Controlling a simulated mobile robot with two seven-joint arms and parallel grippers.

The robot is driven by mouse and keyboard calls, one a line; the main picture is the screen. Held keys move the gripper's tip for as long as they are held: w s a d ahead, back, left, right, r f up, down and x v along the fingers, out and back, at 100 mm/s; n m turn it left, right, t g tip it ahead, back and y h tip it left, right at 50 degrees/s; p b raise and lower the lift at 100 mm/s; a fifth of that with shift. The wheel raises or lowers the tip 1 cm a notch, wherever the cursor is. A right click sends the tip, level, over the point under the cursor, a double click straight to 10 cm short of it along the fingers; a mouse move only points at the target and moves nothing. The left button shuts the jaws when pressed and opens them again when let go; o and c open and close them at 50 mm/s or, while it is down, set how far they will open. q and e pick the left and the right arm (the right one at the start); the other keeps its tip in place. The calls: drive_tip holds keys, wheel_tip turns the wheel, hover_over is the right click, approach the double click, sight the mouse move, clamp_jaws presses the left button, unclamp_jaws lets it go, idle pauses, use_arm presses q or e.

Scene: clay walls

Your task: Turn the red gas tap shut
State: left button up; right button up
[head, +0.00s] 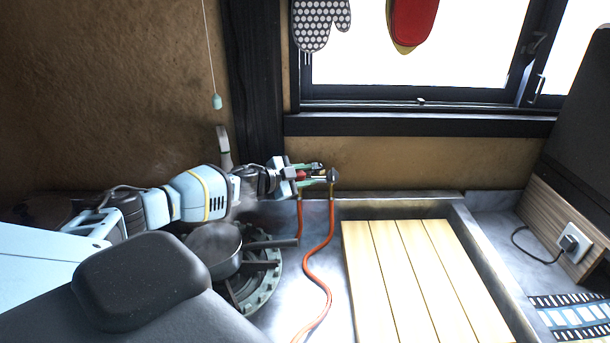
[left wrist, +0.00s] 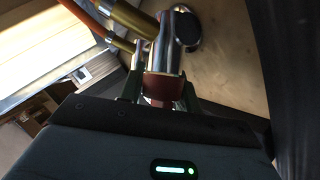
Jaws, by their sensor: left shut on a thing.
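The red gas tap (head: 302,176) is at the back of the counter by the wall, partly hidden by my left gripper (head: 314,173). In the left wrist view its red handle (left wrist: 165,88) sits between the two fingers of my left gripper (left wrist: 160,95), which is shut on it. A shiny metal valve body (left wrist: 178,50) rises behind the handle, with a brass pipe beside it. Orange hoses (head: 318,255) run down from the tap area onto the counter. My right gripper is in neither view.
A dark pan (head: 214,248) stands on a round burner (head: 262,281) below my left arm. A slatted wooden board (head: 410,270) lies on the counter to the right. A pull cord (head: 215,101) hangs left of the window; oven mitts (head: 318,22) hang above.

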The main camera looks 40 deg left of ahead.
use_arm(q)
drive_tip(key=shift+m+g+h, duration=0.4)
drive_tip(key=shift+m, duration=0.2)
drive_tip(key=o, duration=1)
drive_tip(key=shift+c, duration=0.2)
drive_tip(key=shift+s, duration=0.15)
drive_tip(key=v, duration=0.7)
drive_tip(key=shift+s, duration=0.25)
drive_tip(key=shift+a+r, duration=0.1)
drive_tip(key=shift+r, duration=0.05)
